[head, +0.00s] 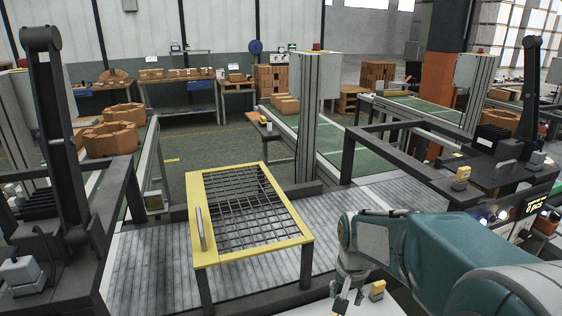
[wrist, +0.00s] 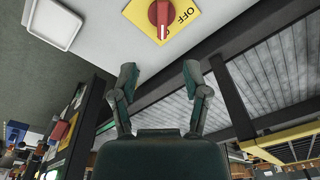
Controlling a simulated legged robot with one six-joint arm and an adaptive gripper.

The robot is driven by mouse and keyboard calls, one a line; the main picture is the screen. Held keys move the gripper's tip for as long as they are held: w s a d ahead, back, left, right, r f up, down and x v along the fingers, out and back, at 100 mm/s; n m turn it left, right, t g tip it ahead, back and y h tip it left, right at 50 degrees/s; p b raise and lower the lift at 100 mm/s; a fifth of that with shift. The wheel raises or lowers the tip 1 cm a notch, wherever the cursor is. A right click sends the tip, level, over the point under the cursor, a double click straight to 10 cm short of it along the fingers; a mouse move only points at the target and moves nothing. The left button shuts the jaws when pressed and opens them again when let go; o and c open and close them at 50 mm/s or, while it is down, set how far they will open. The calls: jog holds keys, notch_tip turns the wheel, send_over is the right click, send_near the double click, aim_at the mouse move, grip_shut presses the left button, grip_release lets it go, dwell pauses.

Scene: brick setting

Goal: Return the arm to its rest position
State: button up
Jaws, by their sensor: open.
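My gripper (head: 349,296) is low in the head view, at the end of my teal arm, which reaches in from the lower right. In the wrist view my gripper (wrist: 160,78) has its two fingers spread apart, with nothing between them. A red rotary knob (wrist: 159,14) on a yellow plate marked OFF (wrist: 184,14) is beyond the fingertips, on a pale surface. The gap between fingertips and knob looks clear. A small yellow item (head: 377,290) shows beside the gripper in the head view.
A yellow-framed wire mesh table (head: 201,221) stands left of my arm. Dark metal frames (head: 100,215) stand at left and right. A grey post (head: 309,125) rises behind the mesh table. Grey slatted floor (head: 150,262) lies around the table.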

jog(key=s+r+n+t, duration=0.2)
jog(key=s+r, duration=0.3)
jog(key=s, duration=0.4)
jog(key=s+r+n+t, duration=0.2)
jog(key=s+r, duration=0.3)
jog(key=s, duration=0.4)
jog(key=shift+r+n+t, duration=0.15)
jog(key=shift+n+t, duration=0.15)
jog(key=shift+a, duration=0.15)
